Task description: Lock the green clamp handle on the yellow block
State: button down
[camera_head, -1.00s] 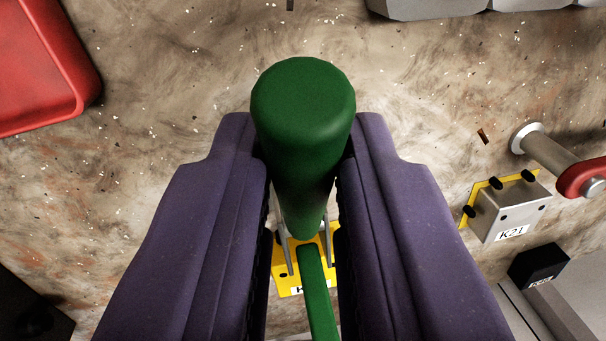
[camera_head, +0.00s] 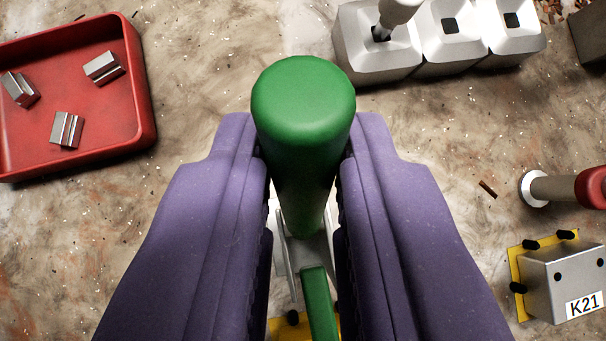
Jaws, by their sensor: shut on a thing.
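My gripper (camera_head: 303,180) has two purple fingers shut on the green clamp handle (camera_head: 303,105). The handle's thick round grip stands between the fingers, with its end toward the camera. Below it, a thin green bar (camera_head: 319,305) and grey metal links (camera_head: 290,268) of the clamp show between the fingers. A small part of the yellow block (camera_head: 290,328) shows at the bottom edge. The fingers hide most of the block and clamp, so I cannot tell whether the clamp is locked.
A red tray (camera_head: 145,125) with 3 metal pieces lies at upper left. Grey square sockets (camera_head: 445,58) stand at the top right, one holding a rod. At right are a grey box labelled K21 (camera_head: 565,275) on a yellow plate and a red-ended cylinder (camera_head: 555,188).

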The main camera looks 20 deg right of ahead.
jog(key=shift+s+d+t+y+b, duration=0.4)
jog(key=shift+s+t+b, duration=0.15)
jog(key=shift+t+b, duration=0.05)
jog(key=c, duration=1)
grip_release()
jog(key=p+v, duration=0.4)
jog(key=v, duration=0.3)
jog(key=shift+s+d+r, duration=0.1)
jog(key=shift+s+r, duration=0.1)
jog(key=shift+s, duration=0.2)
